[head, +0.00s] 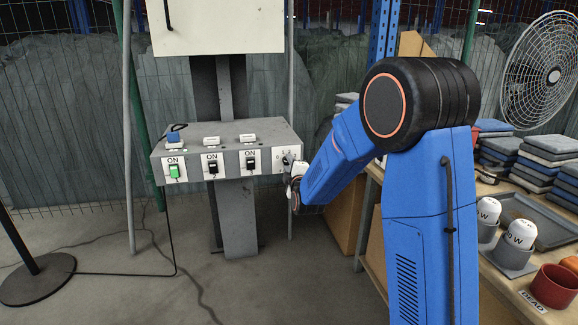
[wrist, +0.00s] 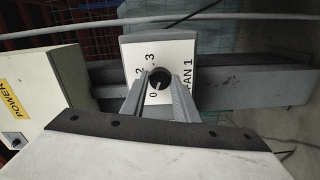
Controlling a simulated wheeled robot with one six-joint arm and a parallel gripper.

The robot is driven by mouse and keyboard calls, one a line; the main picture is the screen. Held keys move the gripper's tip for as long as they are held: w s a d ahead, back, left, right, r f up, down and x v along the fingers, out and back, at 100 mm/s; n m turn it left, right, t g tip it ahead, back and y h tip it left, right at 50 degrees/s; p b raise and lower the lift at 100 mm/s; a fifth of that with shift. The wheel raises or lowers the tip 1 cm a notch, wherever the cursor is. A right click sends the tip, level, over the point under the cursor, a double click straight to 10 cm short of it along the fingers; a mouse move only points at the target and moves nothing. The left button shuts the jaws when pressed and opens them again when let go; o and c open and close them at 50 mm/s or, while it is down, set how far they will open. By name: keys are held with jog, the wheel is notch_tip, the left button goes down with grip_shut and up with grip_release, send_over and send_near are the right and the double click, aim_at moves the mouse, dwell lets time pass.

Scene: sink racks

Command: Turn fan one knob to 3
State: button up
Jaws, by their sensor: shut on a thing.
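The fan one knob (wrist: 159,79) is a small black round knob on a white plate (wrist: 177,58) marked FAN 1, with 0, 2 and 3 readable around it. A short light mark shows on the knob's lower left, roughly toward the 0, but it is small. My gripper (wrist: 160,86) has one finger on each side of the knob and is shut on it. In the head view the plate (head: 281,154) is at the right end of the grey control box, and my gripper (head: 294,176) reaches it from the right, partly hiding it.
The grey control box (head: 220,136) also carries a green switch (head: 174,171) and two black switches (head: 212,167) marked ON. A cream cabinet (head: 214,22) hangs above. At right, a table holds a red pot (head: 554,288), stacked pads and a wire fan (head: 545,70).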

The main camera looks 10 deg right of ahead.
jog(key=shift+m, duration=0.3)
jog(key=m, duration=1)
jog(key=shift+f, duration=0.1)
jog(key=m, duration=0.3)
jog(key=shift+m, duration=0.3)
jog(key=m, duration=1.2)
jog(key=shift+m, duration=0.3)
jog(key=o, duration=1.1)
jog(key=shift+c, duration=0.2)
